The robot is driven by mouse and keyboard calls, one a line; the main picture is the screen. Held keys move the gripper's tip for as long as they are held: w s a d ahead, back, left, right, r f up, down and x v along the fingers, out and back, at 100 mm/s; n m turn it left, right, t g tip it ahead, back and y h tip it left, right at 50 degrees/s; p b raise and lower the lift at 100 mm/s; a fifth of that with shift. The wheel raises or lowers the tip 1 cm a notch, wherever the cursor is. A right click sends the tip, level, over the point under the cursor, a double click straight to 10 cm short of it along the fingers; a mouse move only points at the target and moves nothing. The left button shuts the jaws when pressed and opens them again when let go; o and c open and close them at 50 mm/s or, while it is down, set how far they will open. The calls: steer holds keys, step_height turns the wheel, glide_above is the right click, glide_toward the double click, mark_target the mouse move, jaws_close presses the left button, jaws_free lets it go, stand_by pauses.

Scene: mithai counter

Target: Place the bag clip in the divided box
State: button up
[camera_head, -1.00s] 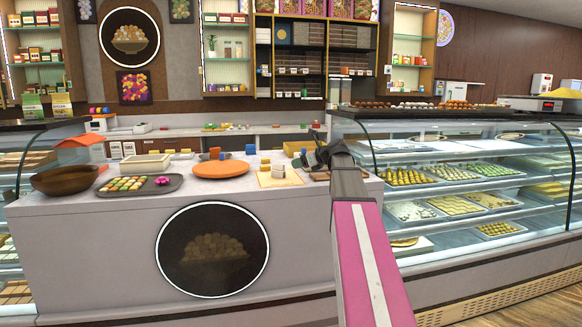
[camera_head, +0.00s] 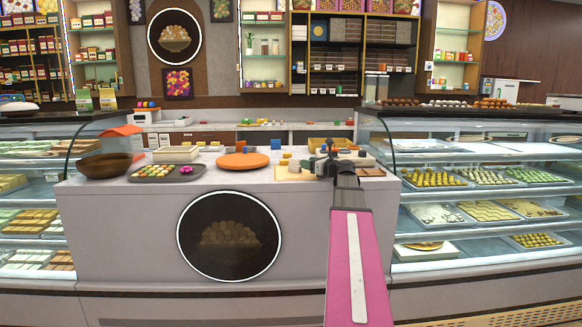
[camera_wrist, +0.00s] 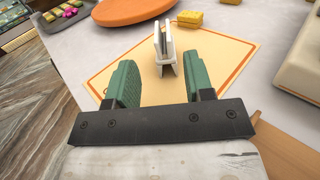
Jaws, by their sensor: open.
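The bag clip appears to be the white, two-plated upright piece (camera_wrist: 165,52) on the cream, orange-edged mat (camera_wrist: 228,50) in the wrist view. My gripper (camera_wrist: 162,76) is open, with green fingers on either side of the line to the clip. The clip stands just beyond the fingertips, and no contact shows. In the head view my gripper (camera_head: 328,158) is over the right part of the counter and hides some of the mat. A cream open box (camera_head: 176,155) stands at the counter's left; I cannot make out dividers in it.
An orange round board (camera_head: 243,160) lies left of the mat. A grey tray of sweets (camera_head: 186,175) and a brown bowl (camera_head: 104,165) are farther left. A cream object (camera_wrist: 303,62) stands at the wrist view's right.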

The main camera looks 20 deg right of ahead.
mark_target(294, 159)
steer(key=x, duration=0.8)
steer(key=shift+w, duration=0.35)
jaws_close()
